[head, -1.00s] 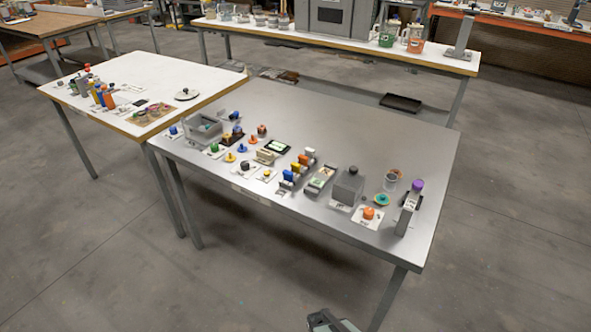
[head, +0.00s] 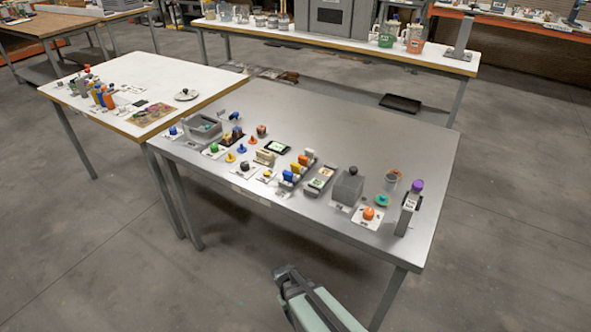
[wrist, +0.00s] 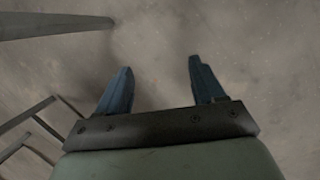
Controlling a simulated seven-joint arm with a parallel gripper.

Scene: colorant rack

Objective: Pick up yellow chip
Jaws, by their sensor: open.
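A small yellow piece (head: 230,157), which looks like the yellow chip, lies on the metal table (head: 400,140), towards its left side. My gripper (head: 287,270) is in front of the near table edge, over the floor and well apart from the chip. In the wrist view its two dark blue fingers (wrist: 160,75) are spread with nothing between them, and only floor and table legs show. The chip is not in the wrist view.
An orange knob (head: 368,214) and a purple-topped post (head: 411,208) stand at the right. The back right of the table is clear.

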